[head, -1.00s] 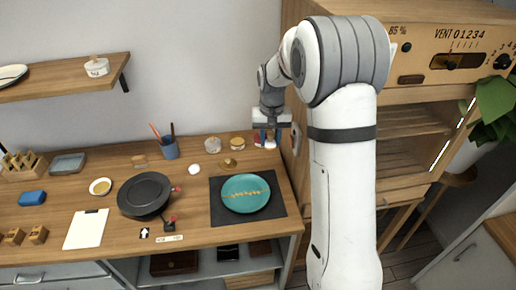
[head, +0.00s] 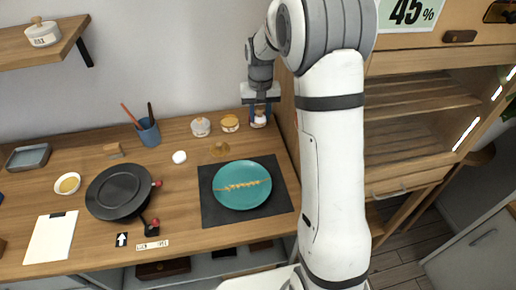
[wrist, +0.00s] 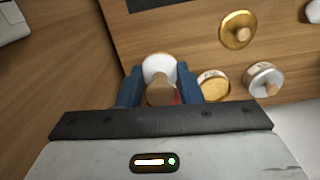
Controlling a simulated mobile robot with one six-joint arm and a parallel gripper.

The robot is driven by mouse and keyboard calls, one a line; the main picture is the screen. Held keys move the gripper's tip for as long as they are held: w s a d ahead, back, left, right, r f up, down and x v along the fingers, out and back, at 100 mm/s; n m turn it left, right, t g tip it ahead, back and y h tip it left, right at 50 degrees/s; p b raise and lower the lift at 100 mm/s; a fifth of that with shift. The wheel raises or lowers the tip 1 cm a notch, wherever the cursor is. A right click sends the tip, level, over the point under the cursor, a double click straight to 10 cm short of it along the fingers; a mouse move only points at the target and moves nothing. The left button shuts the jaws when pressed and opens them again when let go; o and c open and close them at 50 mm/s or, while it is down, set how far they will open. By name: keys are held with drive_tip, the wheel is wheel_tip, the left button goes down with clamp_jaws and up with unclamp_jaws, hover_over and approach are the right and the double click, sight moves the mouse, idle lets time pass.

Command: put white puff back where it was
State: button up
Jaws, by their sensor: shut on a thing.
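My gripper (head: 259,112) is at the back right of the wooden bench, close to the cabinet's side. Its blue fingers are shut on a white round piece (wrist: 159,67) with a wooden knob (wrist: 160,94), which looks like the white puff. Something red shows beside the right finger in the wrist view; the fingers hide most of it. I cannot tell whether the held piece touches what is under it. A small white round thing (head: 179,157) lies apart on the bench, left of the jars; I cannot tell what it is.
A white-topped jar (head: 201,127) and a gold-topped jar (head: 230,123) stand left of my gripper. A gold knobbed disc (wrist: 237,30) lies before them. A teal plate with a gold seam (head: 242,168) lies on a dark mat (head: 212,215). The cabinet (head: 420,135) stands close on the right.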

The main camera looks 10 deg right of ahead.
sight(260, 145)
wheel_tip(260, 145, down, 10)
drive_tip(key=shift+f+p, duration=0.25)
drive_tip(key=shift+p, duration=0.35)
drive_tip(key=o, duration=0.9)
drive_tip(key=shift+r, duration=0.1)
wheel_tip(260, 145, up, 12)
drive_tip(key=shift+f+b, duration=0.15)
drive_tip(key=shift+b, duration=0.3)
drive_tip(key=s+r+t, duration=0.1)
drive_tip(key=s+r, duration=0.2)
drive_tip(key=s, duration=0.6)
drive_tip(key=s+r+t, duration=0.1)
drive_tip(key=s+r, duration=0.2)
drive_tip(key=s, duration=0.7)
drive_tip(key=s+r+n+t, duration=0.1)
drive_tip(key=s+r, duration=0.2)
drive_tip(key=s, duration=0.6)
drive_tip(key=shift+s, duration=0.35)
